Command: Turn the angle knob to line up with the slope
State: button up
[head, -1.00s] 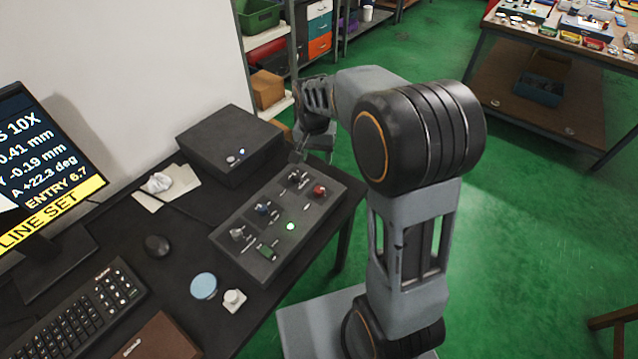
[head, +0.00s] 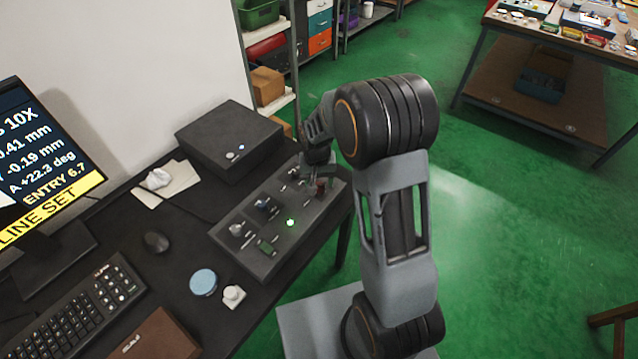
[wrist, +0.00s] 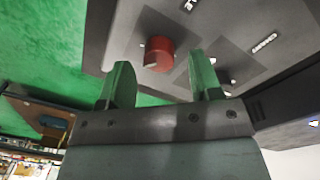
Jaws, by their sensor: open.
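The control panel (head: 228,237) is a dark sloped box on the desk with several knobs. A red knob (head: 320,188) sits near its far right end, partly covered by my gripper (head: 317,172). In the wrist view the red knob (wrist: 158,52) shows beyond and between my two green fingers, which are open and hold nothing. A dark knob (wrist: 224,84) is partly hidden by the right finger. I cannot read which knob is the angle knob. The monitor (head: 45,150) reads "A +22.3 deg" and "LINE SET".
A black box (head: 230,140) stands behind the panel. A green light (head: 290,223) glows on the panel. A mouse (head: 156,242), keyboard (head: 85,308), blue round lid (head: 203,282) and small white item (head: 233,296) lie on the desk.

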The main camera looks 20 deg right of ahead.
jog(key=shift+f, duration=0.8)
jog(key=shift+c, duration=0.4)
jog(key=c, duration=0.9)
jog(key=shift+o, duration=0.2)
jog(key=o, duration=0.9)
jog(key=shift+o, duration=0.2)
jog(key=shift+r, duration=0.1)
notch_tip(320, 180, up, 14)
jog(key=shift+a+p, duration=0.25)
jog(key=shift+p, duration=0.05)
